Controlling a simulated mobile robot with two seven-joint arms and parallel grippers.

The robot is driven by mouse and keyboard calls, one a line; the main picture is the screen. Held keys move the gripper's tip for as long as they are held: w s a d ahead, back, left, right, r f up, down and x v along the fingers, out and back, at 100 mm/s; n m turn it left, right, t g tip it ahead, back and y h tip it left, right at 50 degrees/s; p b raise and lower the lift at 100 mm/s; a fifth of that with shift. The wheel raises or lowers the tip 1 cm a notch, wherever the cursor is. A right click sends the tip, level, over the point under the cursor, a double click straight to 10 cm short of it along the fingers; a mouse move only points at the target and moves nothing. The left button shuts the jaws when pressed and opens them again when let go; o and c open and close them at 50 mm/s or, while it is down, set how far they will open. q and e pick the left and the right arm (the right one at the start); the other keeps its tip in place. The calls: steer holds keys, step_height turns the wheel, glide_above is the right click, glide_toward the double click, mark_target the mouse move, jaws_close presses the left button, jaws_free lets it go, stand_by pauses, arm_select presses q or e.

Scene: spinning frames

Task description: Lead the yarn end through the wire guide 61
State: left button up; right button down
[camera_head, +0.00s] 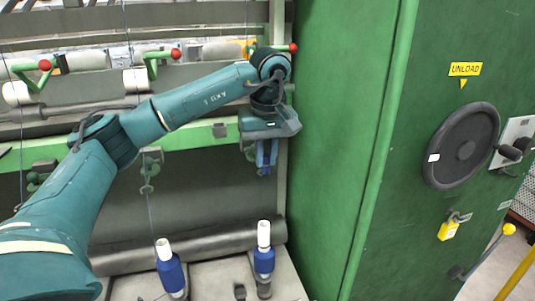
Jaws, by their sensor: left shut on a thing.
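My left gripper (265,168) points down in front of the green rail, at the right end of the row beside the green cabinet. It is shut on what is most likely the yarn end, too thin to make out here. Below it stands a bobbin of blue yarn (264,261) on a white tube, upright and apart from the gripper. I cannot tell wire guide 61 apart; the spot at the rail behind my gripper is hidden. My right gripper is not in view.
A second blue bobbin (172,272) stands left, its thread rising to a guide (149,170) under the green rail (190,141). The green cabinet (335,130) with a black handwheel (461,146) closes off the right. Red-knobbed levers (45,65) stick out above.

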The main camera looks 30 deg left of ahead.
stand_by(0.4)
arm_select(q)
steer(key=shift+s+d+r, duration=0.25)
steer(key=shift+s+d, duration=0.05)
steer(key=shift+d, duration=0.05)
steer(key=s+d+r+p, duration=0.1)
steer(key=s+d+r, duration=0.2)
steer(key=s+d, duration=0.1)
steer(key=shift+s+d+p, duration=0.15)
steer(key=shift+d+p, duration=0.25)
steer(key=shift+d, duration=0.1)
steer(key=shift+r, duration=0.1)
